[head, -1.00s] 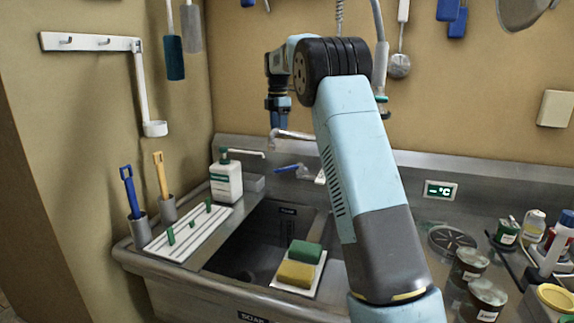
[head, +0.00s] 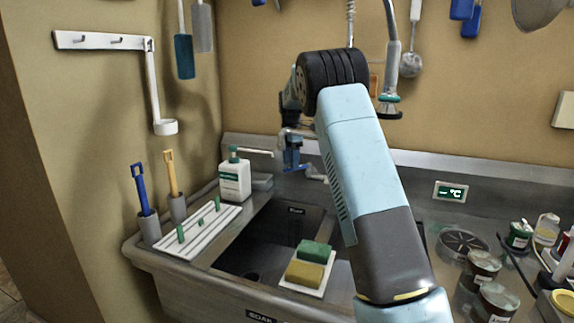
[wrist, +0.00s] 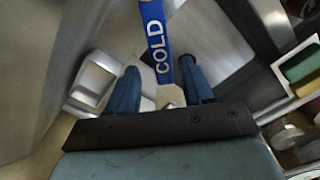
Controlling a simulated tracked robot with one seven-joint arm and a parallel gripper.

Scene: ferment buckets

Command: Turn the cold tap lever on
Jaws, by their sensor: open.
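The cold tap lever is a blue bar marked COLD (wrist: 156,42) in the wrist view. It runs from the top of the picture down to between my two blue fingers. My gripper (wrist: 158,72) is open, with one finger on each side of the lever's lower end. I see no clear contact, and how deep the lever lies between the fingers is hard to tell. In the head view my gripper (head: 291,158) points down at the lever at the back of the sink, and arm and fingers partly hide the tap.
The sink (head: 262,246) lies below, with a green sponge (head: 315,251) and a yellow sponge (head: 305,273) on its front right edge. A soap bottle (head: 235,181) stands left of my gripper. A slotted white drainer board (head: 198,233) lies at left. Several jars stand at right.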

